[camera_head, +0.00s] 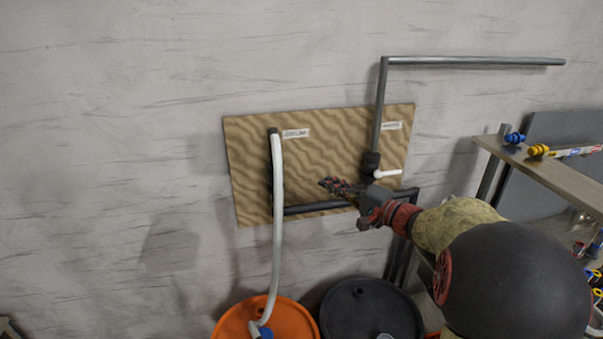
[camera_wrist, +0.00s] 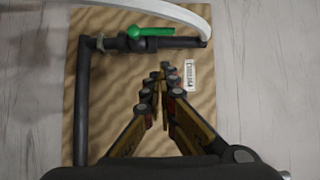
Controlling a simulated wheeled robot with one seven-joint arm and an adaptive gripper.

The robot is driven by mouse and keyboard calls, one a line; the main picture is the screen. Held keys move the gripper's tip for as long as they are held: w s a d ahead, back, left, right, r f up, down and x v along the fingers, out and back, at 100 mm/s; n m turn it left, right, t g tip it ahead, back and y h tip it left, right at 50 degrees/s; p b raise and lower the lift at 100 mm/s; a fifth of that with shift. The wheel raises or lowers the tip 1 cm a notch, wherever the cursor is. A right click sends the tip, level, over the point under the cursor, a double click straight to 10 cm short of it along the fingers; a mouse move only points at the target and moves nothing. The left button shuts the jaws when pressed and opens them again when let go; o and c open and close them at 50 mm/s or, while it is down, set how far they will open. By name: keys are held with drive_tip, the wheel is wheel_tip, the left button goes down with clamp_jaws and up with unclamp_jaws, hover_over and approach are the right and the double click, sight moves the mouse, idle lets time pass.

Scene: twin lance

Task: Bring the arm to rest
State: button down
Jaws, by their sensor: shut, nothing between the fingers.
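My gripper (camera_head: 328,184) reaches in from the right in the head view, in front of the wooden board (camera_head: 245,180) on the wall. Its fingers are together and hold nothing; the wrist view shows the closed fingers (camera_wrist: 164,72) over the board's bare wood, beside a small label (camera_wrist: 190,75). A green valve handle (camera_wrist: 152,31) on a dark pipe (camera_wrist: 84,100) lies beyond the fingertips, apart from them in the picture. A white valve handle (camera_head: 388,173) shows just above my wrist in the head view; I cannot tell the gap in depth.
A pale hose (camera_head: 278,220) hangs from the board's left side to an orange drum (camera_head: 232,318). A black drum (camera_head: 350,305) stands beside it. A shelf (camera_head: 545,170) with small blue and yellow parts is at right. The wall at left is clear.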

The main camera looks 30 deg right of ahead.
drive_tip(key=shift+d, duration=0.1)
drive_tip(key=s+a+f+n+g, duration=0.3)
drive_tip(key=s+a+f+g, duration=0.8)
drive_tip(key=s+a+f, duration=0.3)
drive_tip(key=s+a+f+n+g+h+b, duration=0.25)
drive_tip(key=s+n+h, duration=0.3)
drive_tip(key=s, duration=0.65)
drive_tip(key=s+a+r+n+t+b, duration=0.1)
drive_tip(key=s+a+r+n+t, duration=0.1)
drive_tip(key=a+r+n, duration=0.3)
drive_tip(key=shift+s+a+b, duration=0.25)
drive_tip(key=shift+a+b, duration=0.1)
drive_tip(key=shift+a, duration=0.45)
drive_tip(key=shift+r+n, duration=0.1)
drive_tip(key=shift+n, duration=0.15)
